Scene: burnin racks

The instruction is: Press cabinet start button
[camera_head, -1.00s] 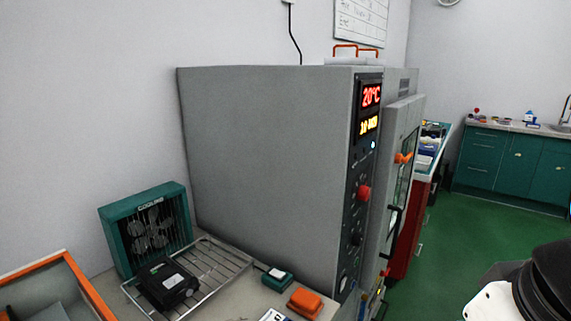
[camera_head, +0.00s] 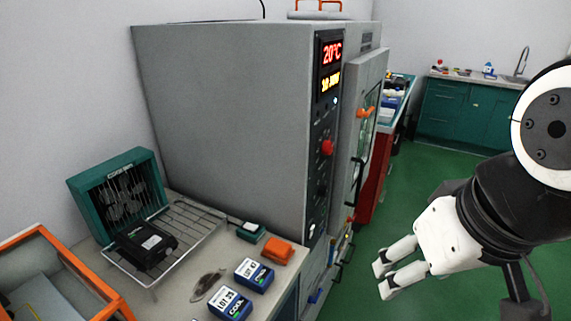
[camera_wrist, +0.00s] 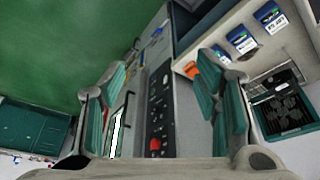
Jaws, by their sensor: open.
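The grey cabinet (camera_head: 225,120) stands against the wall, with a narrow black control panel (camera_head: 322,180) on its front. The panel's display (camera_head: 331,67) reads 20°C in red, with a yellow line below. A red knob-like button (camera_head: 328,147) sticks out mid-panel, and smaller dark controls and a pale one (camera_head: 313,231) sit lower. I cannot read which one is the start button. My gripper (camera_head: 382,281) is open and empty, to the right of the panel and apart from it. In the wrist view the panel (camera_wrist: 160,110) and red button (camera_wrist: 155,144) show between my open fingers (camera_wrist: 160,100).
A bench holds a teal fan (camera_head: 118,195), a wire rack (camera_head: 190,225), an orange block (camera_head: 277,251) and blue-labelled boxes (camera_head: 254,274). Green floor (camera_head: 420,175) is free at right.

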